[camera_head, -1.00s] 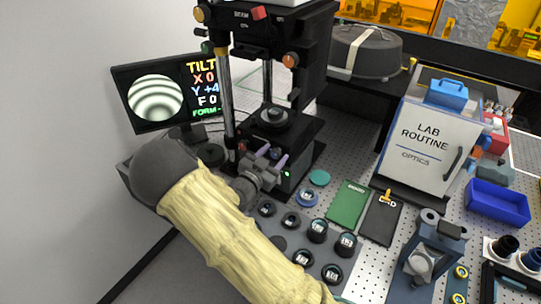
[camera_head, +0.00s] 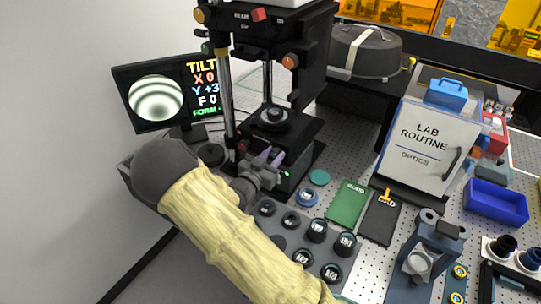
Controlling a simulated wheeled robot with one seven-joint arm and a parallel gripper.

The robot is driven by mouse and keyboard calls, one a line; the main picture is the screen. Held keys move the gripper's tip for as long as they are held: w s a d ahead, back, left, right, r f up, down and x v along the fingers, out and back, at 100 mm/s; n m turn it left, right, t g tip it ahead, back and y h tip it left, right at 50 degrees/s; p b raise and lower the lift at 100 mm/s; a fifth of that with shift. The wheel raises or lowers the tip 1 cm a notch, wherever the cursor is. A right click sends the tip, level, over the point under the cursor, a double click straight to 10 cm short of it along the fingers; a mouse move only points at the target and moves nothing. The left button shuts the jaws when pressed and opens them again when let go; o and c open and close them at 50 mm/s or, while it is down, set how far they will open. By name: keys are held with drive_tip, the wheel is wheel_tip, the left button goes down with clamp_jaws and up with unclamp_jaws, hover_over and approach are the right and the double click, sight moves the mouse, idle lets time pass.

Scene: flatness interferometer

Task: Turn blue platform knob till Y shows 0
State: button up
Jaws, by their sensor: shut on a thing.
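The monitor (camera_head: 158,98) at the left shows round fringes and the readout (camera_head: 205,88) "TILT X 0, Y +3, F 0". The black interferometer (camera_head: 305,60) stands right of it, with a round part on its stage (camera_head: 274,115).
Several dark round optics lie on a grey tray (camera_head: 283,222) in front of my gripper. A small green-lit spot is right beside the gripper.

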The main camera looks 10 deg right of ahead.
drive_tip(key=n+p, duration=0.1)
drive_tip(key=n, duration=0.2)
drive_tip(key=shift+r, duration=0.1)
drive_tip(key=shift+w+n+p, duration=0.1)
drive_tip(key=shift+n+p, duration=0.7)
drive_tip(key=shift+n, duration=1.3)
drive_tip(key=o, duration=1)
drive_tip(key=shift+c, duration=0.2)
drive_tip(key=shift+a, duration=0.15)
drive_tip(key=shift+s+a+f, duration=0.2)
drive_tip(key=shift+s, duration=0.1)
drive_tip(key=b+v, duration=0.5)
drive_tip(key=v, duration=1.1)
drive_tip(key=shift+s+a+r, duration=0.15)
drive_tip(key=shift+s+a, duration=0.1)
